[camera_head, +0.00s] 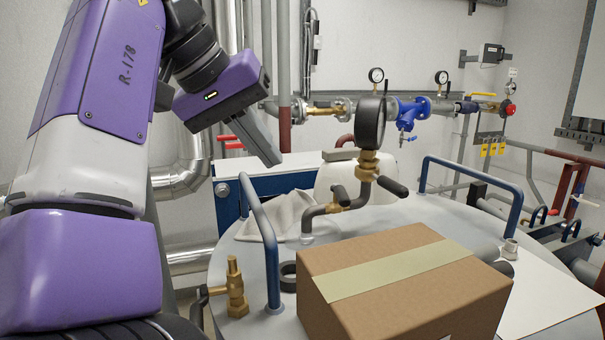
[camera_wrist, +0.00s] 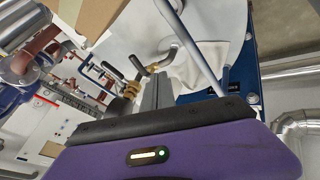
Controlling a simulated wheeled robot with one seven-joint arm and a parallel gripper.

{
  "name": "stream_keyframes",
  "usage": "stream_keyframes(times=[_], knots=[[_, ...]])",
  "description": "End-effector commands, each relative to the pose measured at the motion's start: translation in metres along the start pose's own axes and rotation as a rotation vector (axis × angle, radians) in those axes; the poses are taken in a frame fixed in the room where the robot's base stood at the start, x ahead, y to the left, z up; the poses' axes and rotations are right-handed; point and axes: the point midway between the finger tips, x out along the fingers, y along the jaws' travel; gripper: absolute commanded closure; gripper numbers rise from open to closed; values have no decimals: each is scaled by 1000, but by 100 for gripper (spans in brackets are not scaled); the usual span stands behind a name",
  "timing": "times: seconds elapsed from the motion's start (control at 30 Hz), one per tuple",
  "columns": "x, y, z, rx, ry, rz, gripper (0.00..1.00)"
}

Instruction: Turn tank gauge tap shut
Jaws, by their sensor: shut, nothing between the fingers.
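A black-cased pressure gauge (camera_head: 371,124) stands upright on a bent grey pipe rising from the tank top (camera_head: 228,258). In the wrist view, the gripper fingers (camera_wrist: 157,92) partly overlap the gauge pipework (camera_wrist: 133,87).
A taped cardboard box (camera_head: 405,275) sits on the tank in front of the gauge. Blue handrails stand left (camera_head: 265,230) and right (camera_head: 475,166) of it. A brass valve (camera_head: 237,290), black ring (camera_head: 288,274) and pale cloth (camera_head: 272,218) are at left. Wall piping (camera_head: 335,108) runs behind.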

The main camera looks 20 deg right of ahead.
Motion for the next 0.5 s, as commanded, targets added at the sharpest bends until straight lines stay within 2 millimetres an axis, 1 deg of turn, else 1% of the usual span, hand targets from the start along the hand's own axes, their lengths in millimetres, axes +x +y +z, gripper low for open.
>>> stream_keyframes(times=[0.17, 0.5], knots=[[28, 1, 0, 3, -1, 3, 100], [93, 1, -1, 2, -1, 1, 100]])
